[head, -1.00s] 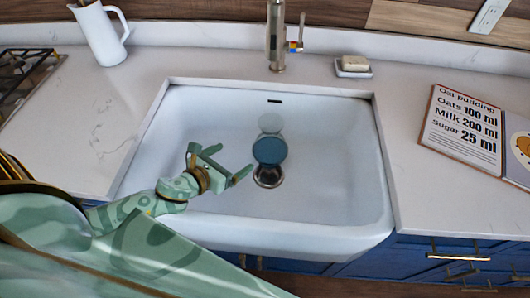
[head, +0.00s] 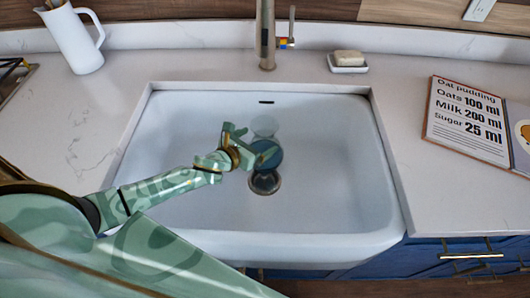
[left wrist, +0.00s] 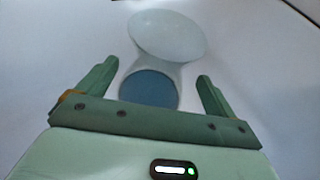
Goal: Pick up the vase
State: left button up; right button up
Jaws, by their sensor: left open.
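The vase (head: 268,158) is in the white sink (head: 330,190), near the drain. It has a blue round part and a pale whitish round part behind it. In the left wrist view the vase (left wrist: 167,38) shows a wide pale end farther off and a blue end nearer, between my fingers. I cannot tell whether it stands or lies. My left gripper (head: 250,143) is open, with its fingers at the left of the vase and partly over it in the head view. In the left wrist view the left gripper (left wrist: 157,72) holds nothing. My right gripper is not in view.
A tap (head: 266,35) rises behind the sink. A soap dish with soap (head: 347,60) is at the back right. A white jug (head: 75,38) stands at the back left. The sink's right side is clear.

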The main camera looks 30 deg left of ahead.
pick_arm(q)
jog(key=b+x, duration=0.1)
jog(key=x, duration=0.3)
jog(key=shift+w+f, duration=0.1)
jog(key=shift+f, duration=0.05)
jog(key=shift+w, duration=0.25)
jog(key=shift+c, duration=0.9)
grip_shut()
